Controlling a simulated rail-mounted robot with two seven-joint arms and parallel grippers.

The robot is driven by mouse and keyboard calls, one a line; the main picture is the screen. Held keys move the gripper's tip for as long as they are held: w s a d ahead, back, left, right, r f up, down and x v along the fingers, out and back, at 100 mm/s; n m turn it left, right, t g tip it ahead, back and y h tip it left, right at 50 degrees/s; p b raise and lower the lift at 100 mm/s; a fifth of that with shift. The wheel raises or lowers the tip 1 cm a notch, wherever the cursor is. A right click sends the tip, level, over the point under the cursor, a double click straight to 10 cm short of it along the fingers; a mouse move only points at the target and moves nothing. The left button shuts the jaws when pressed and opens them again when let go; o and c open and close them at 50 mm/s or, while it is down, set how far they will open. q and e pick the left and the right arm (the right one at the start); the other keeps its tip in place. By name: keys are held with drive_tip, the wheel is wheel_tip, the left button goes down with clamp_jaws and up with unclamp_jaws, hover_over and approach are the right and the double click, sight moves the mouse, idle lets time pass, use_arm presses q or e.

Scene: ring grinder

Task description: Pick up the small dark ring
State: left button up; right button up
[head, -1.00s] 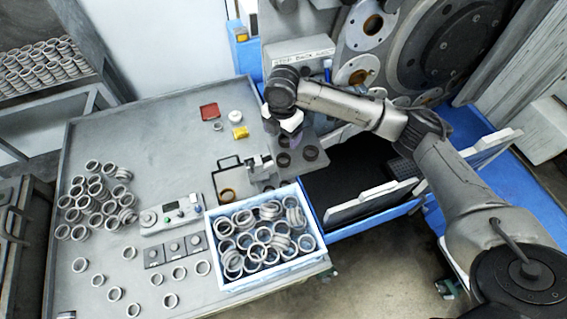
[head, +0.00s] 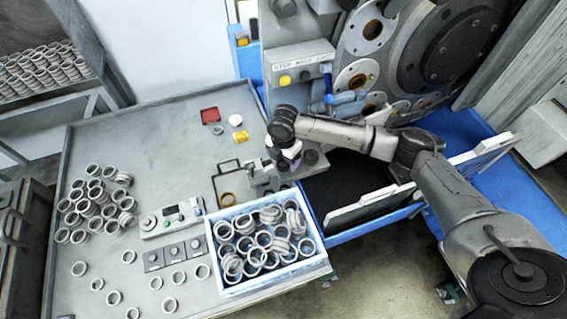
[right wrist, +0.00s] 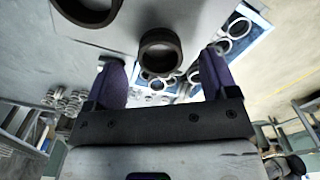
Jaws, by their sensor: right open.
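My right gripper (head: 284,164) is open, low over the grey plate at the right edge of the table. In the right wrist view its two purple fingers (right wrist: 162,62) stand apart, with a small dark ring (right wrist: 160,50) in the gap ahead of them. I cannot tell whether they touch it. A second dark ring (right wrist: 88,10) shows at the top left there, cut by the frame edge. In the head view one dark ring (head: 311,157) shows just right of the gripper; the hand hides other parts of the plate. My left gripper is not in view.
A blue-rimmed crate (head: 216,262) of pale rings stands just below the gripper in the head view. A small fixture (head: 258,173) is close on its left. The grinder (head: 400,60) rises behind. Pale rings (head: 95,200) lie at the table's left.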

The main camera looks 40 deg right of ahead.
drive_tip(key=shift+f, duration=1.2)
drive_tip(key=c, duration=1)
